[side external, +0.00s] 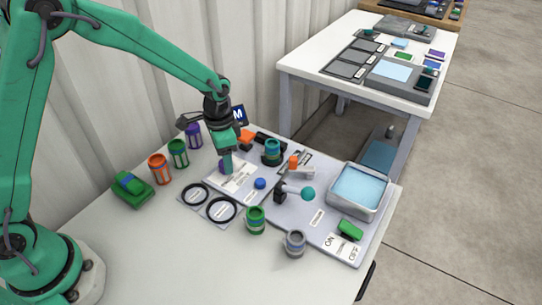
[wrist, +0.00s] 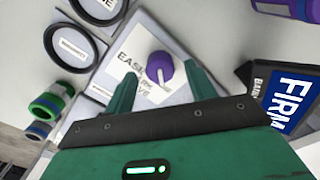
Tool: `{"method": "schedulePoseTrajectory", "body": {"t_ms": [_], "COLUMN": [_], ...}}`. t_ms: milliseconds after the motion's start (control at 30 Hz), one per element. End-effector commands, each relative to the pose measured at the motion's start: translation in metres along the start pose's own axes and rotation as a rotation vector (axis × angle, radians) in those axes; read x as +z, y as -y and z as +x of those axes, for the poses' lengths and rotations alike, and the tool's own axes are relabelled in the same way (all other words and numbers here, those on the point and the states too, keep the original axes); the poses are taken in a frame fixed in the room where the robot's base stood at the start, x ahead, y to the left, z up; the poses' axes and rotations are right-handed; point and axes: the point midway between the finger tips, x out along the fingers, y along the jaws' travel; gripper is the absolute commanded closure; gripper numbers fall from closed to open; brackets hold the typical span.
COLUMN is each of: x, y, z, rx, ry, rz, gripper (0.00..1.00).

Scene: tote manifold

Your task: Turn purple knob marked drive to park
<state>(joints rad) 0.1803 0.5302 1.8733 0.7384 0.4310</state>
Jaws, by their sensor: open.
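The purple knob (wrist: 160,68) with a white pointer line sits on a white marked plate (wrist: 133,45), seen in the wrist view. Some lettering on the plate shows, but part of it is covered by the knob and a finger. In the wrist view my gripper (wrist: 161,88) is open, with one green finger on each side of the knob and the knob a little beyond the fingertips. In the side view the knob (side external: 223,166) is mostly hidden behind my gripper (side external: 228,173), which points down over the white plate (side external: 238,180). Whether the fingers touch the knob cannot be told.
Two black rings (side external: 221,209) lie left of the board. Purple, green and orange cans (side external: 178,153) stand behind. A lever with a teal ball (side external: 307,193) and a grey tray (side external: 357,210) are to the right. A blue sign (wrist: 288,100) stands close to my gripper.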

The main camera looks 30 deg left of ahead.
Motion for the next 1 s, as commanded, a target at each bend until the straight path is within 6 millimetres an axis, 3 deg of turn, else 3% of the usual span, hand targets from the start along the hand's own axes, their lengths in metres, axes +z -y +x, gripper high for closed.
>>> {"method": "schedulePoseTrajectory", "body": {"t_ms": [467, 700, 1000], "x": [0.0001, 0.0001, 0.0], "y": [-0.0001, -0.0001, -0.0002], "z": [0.0113, 0.0111, 0.0109], "rx": [0.0, 0.0, 0.0], "ry": [0.0, 0.0, 0.0], "rz": [0.0, 0.0, 0.022], "gripper": [0.45, 0.89, 0.89]}}
